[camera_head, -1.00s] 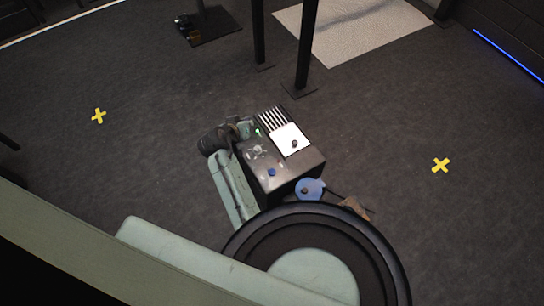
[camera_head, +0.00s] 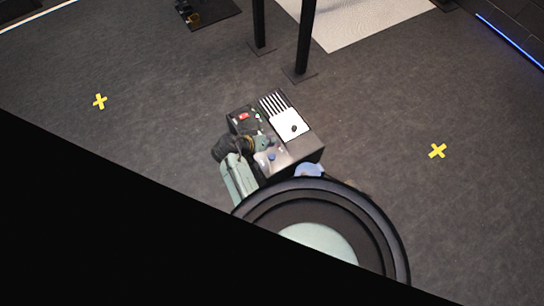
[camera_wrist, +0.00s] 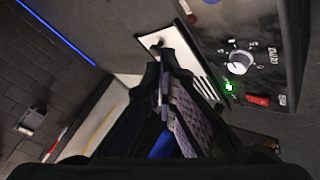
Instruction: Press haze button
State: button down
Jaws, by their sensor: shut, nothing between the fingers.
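In the wrist view the console face shows a white knob (camera_wrist: 240,62), a green lit button (camera_wrist: 229,87) and a red switch (camera_wrist: 258,100). I cannot read which control is marked haze. My gripper (camera_wrist: 165,62) is shut and empty. In the wrist view its tips overlap the white plate's area, left of the knob. In the head view my arm covers part of the console's left side.
A blue disc (camera_head: 309,170) sits at the console's lower right. Dark posts (camera_head: 305,45) and a pale mat (camera_head: 365,20) stand behind it. Yellow crosses (camera_head: 100,101) mark open dark floor (camera_head: 150,130) on either side.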

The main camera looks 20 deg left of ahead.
notch_tip(320, 180, down, 8)
jog(key=b, duration=0.6)
dwell(1.1)
jog(key=shift+f+b, duration=0.3)
jog(key=shift+f, duration=0.05)
jog(key=shift+f+b, duration=0.4)
jog(key=shift+f, duration=0.1)
dwell(0.6)
jog(key=shift+r, duration=0.1)
jog(key=shift+r+p, duration=0.8)
notch_tip(320, 180, up, 5)
jog(key=p, duration=0.4)
jog(key=shift+r, duration=0.1)
